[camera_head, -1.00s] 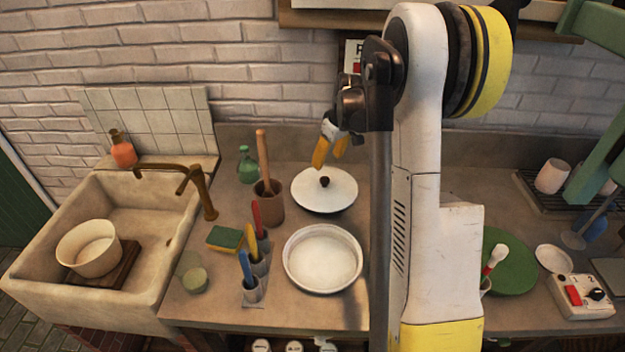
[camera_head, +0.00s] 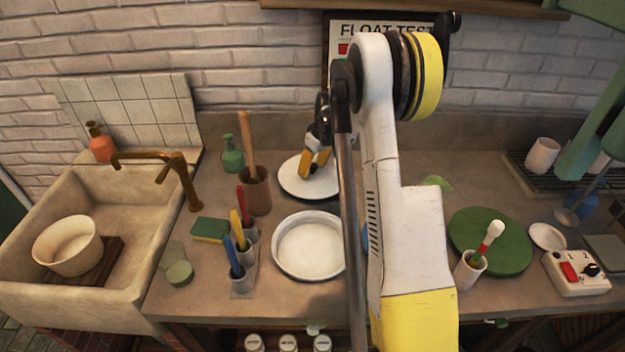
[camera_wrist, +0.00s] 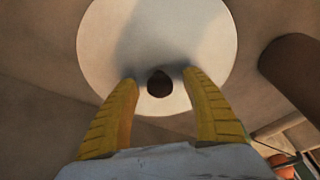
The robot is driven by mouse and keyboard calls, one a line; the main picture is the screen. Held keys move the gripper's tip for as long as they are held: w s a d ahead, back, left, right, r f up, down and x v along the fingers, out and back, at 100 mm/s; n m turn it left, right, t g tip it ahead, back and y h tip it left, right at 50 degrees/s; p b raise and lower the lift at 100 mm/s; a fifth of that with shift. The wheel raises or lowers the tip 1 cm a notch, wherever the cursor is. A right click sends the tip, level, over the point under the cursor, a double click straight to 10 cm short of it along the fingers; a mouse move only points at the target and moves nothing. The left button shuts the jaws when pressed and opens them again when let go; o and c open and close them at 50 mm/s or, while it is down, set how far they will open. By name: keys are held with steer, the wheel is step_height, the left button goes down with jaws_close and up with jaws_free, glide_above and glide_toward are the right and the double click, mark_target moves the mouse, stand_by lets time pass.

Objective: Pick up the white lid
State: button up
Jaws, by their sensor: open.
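The white lid (camera_head: 296,184) is a round disc lying on the counter behind the white dish. In the wrist view the lid (camera_wrist: 160,40) fills the top middle, with its dark round knob (camera_wrist: 160,84) near the fingertips. My gripper (camera_head: 316,170) is over the lid with its yellow fingers pointing down. In the wrist view my gripper (camera_wrist: 158,78) is open, with one finger on each side of the knob. Whether the fingers touch the lid cannot be told. In the head view the knob is hidden by the fingers.
A round white dish (camera_head: 308,246) stands in front of the lid. A brown pot (camera_head: 257,192) with a wooden rod is just left of it, and a green bottle (camera_head: 232,155) stands beyond. Cups with coloured handles (camera_head: 243,262) stand left of the dish.

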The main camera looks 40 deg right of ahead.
jaws_close()
steer(key=shift+r, duration=0.15)
